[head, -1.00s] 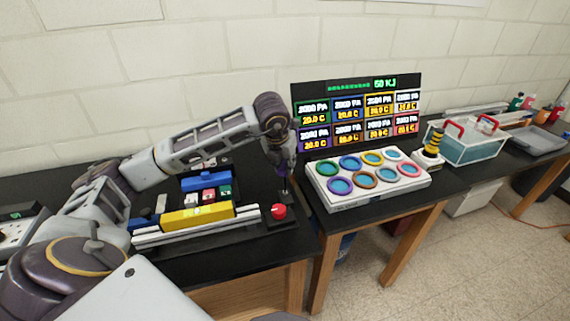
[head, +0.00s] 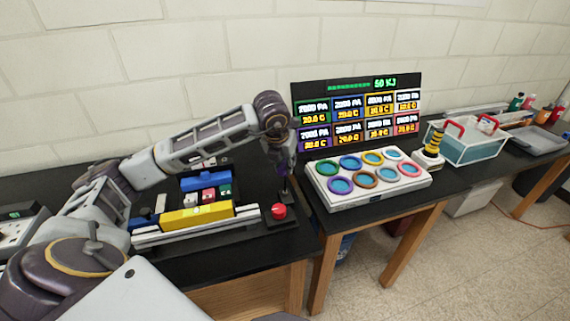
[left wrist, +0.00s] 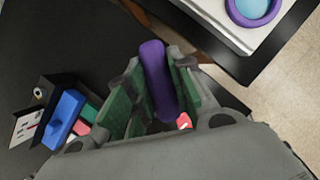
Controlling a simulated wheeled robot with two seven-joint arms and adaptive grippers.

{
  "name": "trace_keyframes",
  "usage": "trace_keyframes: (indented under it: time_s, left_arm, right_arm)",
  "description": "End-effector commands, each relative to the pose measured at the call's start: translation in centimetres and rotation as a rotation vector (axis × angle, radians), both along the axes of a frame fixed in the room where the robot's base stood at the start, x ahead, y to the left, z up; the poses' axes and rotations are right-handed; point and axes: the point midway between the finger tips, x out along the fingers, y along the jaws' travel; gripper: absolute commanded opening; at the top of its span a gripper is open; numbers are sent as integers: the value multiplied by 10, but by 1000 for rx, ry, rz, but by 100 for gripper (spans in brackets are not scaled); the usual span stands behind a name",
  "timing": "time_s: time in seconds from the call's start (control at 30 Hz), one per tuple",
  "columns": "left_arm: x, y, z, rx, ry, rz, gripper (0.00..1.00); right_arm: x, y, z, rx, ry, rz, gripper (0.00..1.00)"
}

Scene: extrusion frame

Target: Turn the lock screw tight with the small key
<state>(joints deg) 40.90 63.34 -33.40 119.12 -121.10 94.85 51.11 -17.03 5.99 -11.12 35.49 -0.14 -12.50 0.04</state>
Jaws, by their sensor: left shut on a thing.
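My left gripper (head: 284,178) points down at the right end of the extrusion frame, just behind the red knob (head: 279,211). In the left wrist view, its padded fingers (left wrist: 152,100) are shut on a purple handle (left wrist: 154,72), which I take to be the small key. In the head view, a thin dark shaft runs down below the fingers to the black base behind the red knob. The lock screw cannot be made out, so I cannot tell whether the key sits in it. A bit of red shows between the fingers in the left wrist view. My right gripper is out of view.
The frame carries a yellow block (head: 197,215) on pale rails, with a blue block (head: 206,182) behind. To the right stand a white tray with coloured rings (head: 330,197) and a display panel (head: 357,85). A gap separates the two tables.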

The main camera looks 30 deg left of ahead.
Motion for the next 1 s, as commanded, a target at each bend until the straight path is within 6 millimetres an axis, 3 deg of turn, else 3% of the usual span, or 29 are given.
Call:
trace_keyframes:
  time_s: [0.53,1.0]
  left_arm:
    - [0,0,0,0,-1,0,0]
    - [0,0,-3,0,-1,0,0]
  right_arm:
    - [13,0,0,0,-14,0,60]
    - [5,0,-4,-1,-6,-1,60]
